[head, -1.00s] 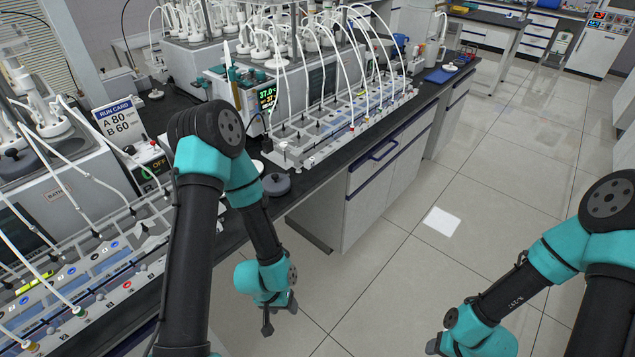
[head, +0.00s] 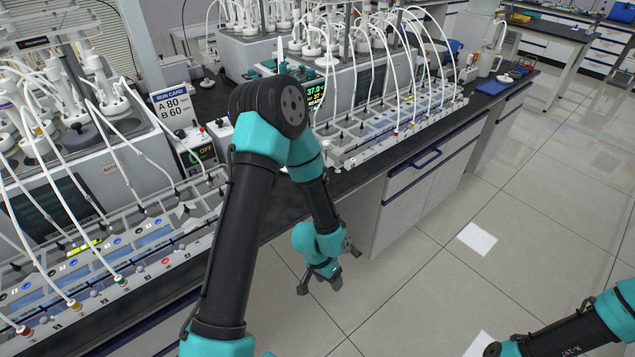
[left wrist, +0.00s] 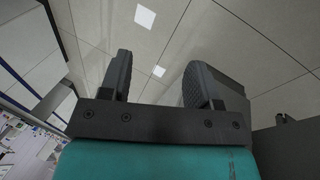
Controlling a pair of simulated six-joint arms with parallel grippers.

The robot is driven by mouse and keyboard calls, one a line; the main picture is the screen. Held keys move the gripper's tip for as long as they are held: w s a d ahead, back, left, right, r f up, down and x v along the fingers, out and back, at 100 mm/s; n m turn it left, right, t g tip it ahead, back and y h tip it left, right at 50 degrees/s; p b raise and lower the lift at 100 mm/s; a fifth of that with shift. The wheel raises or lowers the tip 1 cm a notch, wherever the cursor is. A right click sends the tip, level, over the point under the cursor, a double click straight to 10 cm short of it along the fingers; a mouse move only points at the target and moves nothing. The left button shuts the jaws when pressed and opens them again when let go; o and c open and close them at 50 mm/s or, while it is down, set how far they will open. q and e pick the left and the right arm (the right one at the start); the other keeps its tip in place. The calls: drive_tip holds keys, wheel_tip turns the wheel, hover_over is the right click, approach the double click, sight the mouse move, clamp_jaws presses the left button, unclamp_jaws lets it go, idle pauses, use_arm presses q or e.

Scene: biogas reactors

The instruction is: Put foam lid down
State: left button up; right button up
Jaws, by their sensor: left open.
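No foam lid can be made out for certain in the current views. My left arm covers the part of the black bench top (head: 375,168) where a dark grey round lid showed earlier. My left gripper (head: 320,283) hangs in front of the bench, below its top and over the floor. In the left wrist view its two dark fingers (left wrist: 158,85) stand apart with nothing between them, only floor tiles behind. Part of my right arm shows at the lower right of the head view; its gripper is out of the picture.
A run card (head: 174,105) reading A 80, B 60 stands between two reactor units. A rack with thin white tubes (head: 395,125) lines the right bench, and another tubed rack (head: 120,262) is at the left. Tiled floor (head: 430,290) in front is open.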

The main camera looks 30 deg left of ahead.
use_arm(q)
drive_tip(key=w+a+r+m, duration=0.3)
drive_tip(key=w+r, duration=0.4)
drive_tip(key=w+a+r+m, duration=0.2)
drive_tip(key=w+r+m, duration=0.1)
drive_tip(key=w+r, duration=0.4)
drive_tip(key=w+a+r+m+y, duration=0.1)
drive_tip(key=w+a+r+m, duration=0.1)
drive_tip(key=a+r, duration=0.6)
drive_tip(key=w+a+r+m+y, duration=0.1)
drive_tip(key=w+a+r, duration=0.3)
drive_tip(key=r, duration=0.9)
drive_tip(key=a+m, duration=0.1)
drive_tip(key=a, duration=0.2)
drive_tip(key=shift+w+a+t, duration=0.3)
drive_tip(key=shift+a+t, duration=0.1)
drive_tip(key=f, duration=0.4)
drive_tip(key=d+f, duration=0.1)
drive_tip(key=f, duration=0.3)
drive_tip(key=w+f, duration=0.1)
drive_tip(key=f, duration=0.3)
drive_tip(key=shift+d+f, duration=0.1)
drive_tip(key=shift+d, duration=0.25)
